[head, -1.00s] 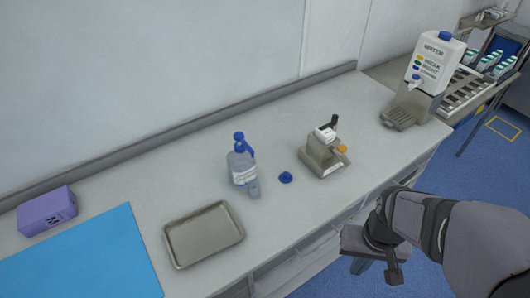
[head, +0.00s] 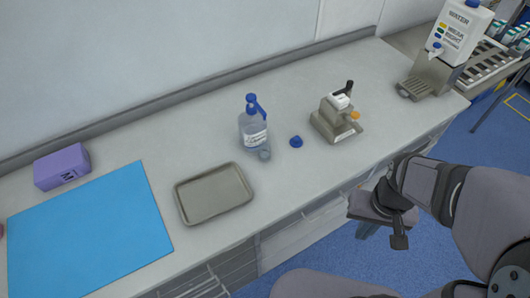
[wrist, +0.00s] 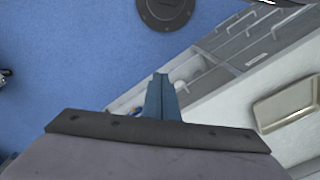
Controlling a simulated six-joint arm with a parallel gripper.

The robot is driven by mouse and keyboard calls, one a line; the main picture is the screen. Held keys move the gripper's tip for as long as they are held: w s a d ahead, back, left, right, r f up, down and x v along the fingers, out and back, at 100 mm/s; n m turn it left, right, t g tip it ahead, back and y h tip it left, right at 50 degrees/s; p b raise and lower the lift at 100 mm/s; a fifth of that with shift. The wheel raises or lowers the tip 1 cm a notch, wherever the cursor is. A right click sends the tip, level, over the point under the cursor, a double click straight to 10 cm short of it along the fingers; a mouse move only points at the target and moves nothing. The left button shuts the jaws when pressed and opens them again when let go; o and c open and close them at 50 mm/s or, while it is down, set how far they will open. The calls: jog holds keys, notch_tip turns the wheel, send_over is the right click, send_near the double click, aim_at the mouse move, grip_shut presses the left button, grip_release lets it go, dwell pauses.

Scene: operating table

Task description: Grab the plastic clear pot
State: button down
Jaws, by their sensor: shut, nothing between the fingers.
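A small clear pot (head: 264,154) stands on the counter, right in front of a clear bottle with a blue pump top (head: 253,128). A blue lid (head: 296,142) lies on the counter to the pot's right. My gripper (head: 398,242) is off the counter's front edge, over the floor side, to the right of and well apart from the pot. In the wrist view my gripper (wrist: 160,82) shows its two blue-grey fingers together, with nothing held. The pot cannot be made out in the wrist view.
A metal tray (head: 213,194) lies left of the pot, also seen in the wrist view (wrist: 288,104). A blue mat (head: 90,230) and purple box (head: 61,167) are further left. A metal device (head: 336,120) and water dispenser (head: 455,40) stand right. Drawers (wrist: 225,60) line the counter front.

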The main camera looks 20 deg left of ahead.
jog(key=c, duration=1.2)
grip_release()
jog(key=n+t+y+b, duration=0.3)
jog(key=n+b, duration=0.6)
jog(key=b, duration=0.6)
send_near(265, 152)
notch_tip(265, 152, down, 5)
jog(key=w, duration=0.2)
jog(key=shift+a+p+x, duration=0.15)
jog(key=shift+p+x, duration=0.35)
jog(key=shift+x, duration=0.75)
jog(key=shift+a+p+x, duration=0.15)
jog(key=shift+p+x, duration=0.35)
jog(key=shift+x, duration=0.7)
jog(key=shift+a+p+x, duration=0.2)
jog(key=shift+p+x, duration=0.3)
jog(key=shift+x, duration=0.75)
